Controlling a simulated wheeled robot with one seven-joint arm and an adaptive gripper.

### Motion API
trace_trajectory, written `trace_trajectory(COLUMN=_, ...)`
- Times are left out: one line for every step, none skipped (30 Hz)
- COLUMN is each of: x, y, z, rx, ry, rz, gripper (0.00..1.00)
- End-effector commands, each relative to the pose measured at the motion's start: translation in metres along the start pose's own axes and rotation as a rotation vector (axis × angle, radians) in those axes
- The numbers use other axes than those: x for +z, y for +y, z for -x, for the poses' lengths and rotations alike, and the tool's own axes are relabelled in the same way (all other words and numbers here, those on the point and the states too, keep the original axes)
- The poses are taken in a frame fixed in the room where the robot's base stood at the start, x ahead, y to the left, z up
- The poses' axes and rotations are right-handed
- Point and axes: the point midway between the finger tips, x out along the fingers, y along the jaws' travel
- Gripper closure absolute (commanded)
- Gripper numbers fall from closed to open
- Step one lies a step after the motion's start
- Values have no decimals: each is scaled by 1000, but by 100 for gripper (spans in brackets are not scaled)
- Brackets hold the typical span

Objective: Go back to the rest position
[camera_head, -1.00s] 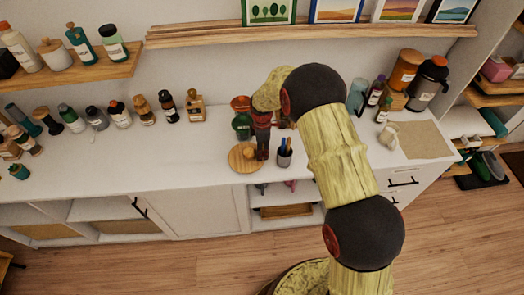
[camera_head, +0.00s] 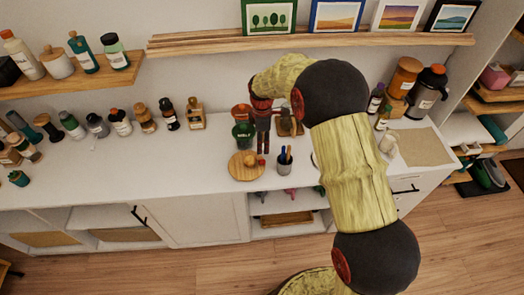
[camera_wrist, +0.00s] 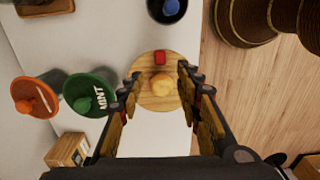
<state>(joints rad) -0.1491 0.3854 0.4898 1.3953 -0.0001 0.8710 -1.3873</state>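My gripper (camera_head: 262,147) hangs above the white counter, near the back of a round wooden board (camera_head: 236,174). In the wrist view my gripper (camera_wrist: 160,82) is open, its two fingers apart and nothing held between them. The board (camera_wrist: 163,104) shows beyond the fingertips, with a rounded yellow-tan thing (camera_wrist: 163,86) and a small red thing (camera_wrist: 160,57) on it. My arm is bent, reaching from the lower right up and over to the counter. The fingers look apart from the board.
A pen cup (camera_head: 284,161) stands right of the board. Bottles line the counter's left; a picture shelf (camera_head: 310,45) runs above my arm.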

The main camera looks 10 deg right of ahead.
Motion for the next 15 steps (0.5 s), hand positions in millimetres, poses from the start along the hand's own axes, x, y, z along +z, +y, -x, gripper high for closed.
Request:
trace_trajectory(x=0, y=0, z=6, rx=2, ry=0, rz=0, gripper=65)
trace_trajectory(x=0, y=0, z=9, rx=1, ry=0, rz=0, gripper=65)
trace_trajectory(x=0, y=0, z=12, rx=0, ry=0, rz=0, gripper=65)
trace_trajectory(x=0, y=0, z=13, rx=0, ry=0, rz=0, gripper=65)
trace_trajectory(x=0, y=0, z=15, rx=0, ry=0, rz=0, gripper=65)
trace_trajectory(x=0, y=0, z=16, rx=0, ry=0, rz=0, gripper=65)
trace_trajectory(x=0, y=0, z=17, rx=0, ry=0, rz=0, gripper=65)
trace_trajectory(x=0, y=0, z=17, rx=0, ry=0, rz=0, gripper=65)
trace_trajectory(x=0, y=0, z=17, rx=0, ry=0, rz=0, gripper=65)
trace_trajectory(x=0, y=0, z=17, rx=0, ry=0, rz=0, gripper=65)
trace_trajectory(x=0, y=0, z=17, rx=0, ry=0, rz=0, gripper=65)
trace_trajectory(x=0, y=0, z=17, rx=0, ry=0, rz=0, gripper=65)
trace_trajectory(x=0, y=0, z=17, rx=0, ry=0, rz=0, gripper=65)
trace_trajectory(x=0, y=0, z=17, rx=0, ry=0, rz=0, gripper=65)
trace_trajectory(x=0, y=0, z=17, rx=0, ry=0, rz=0, gripper=65)
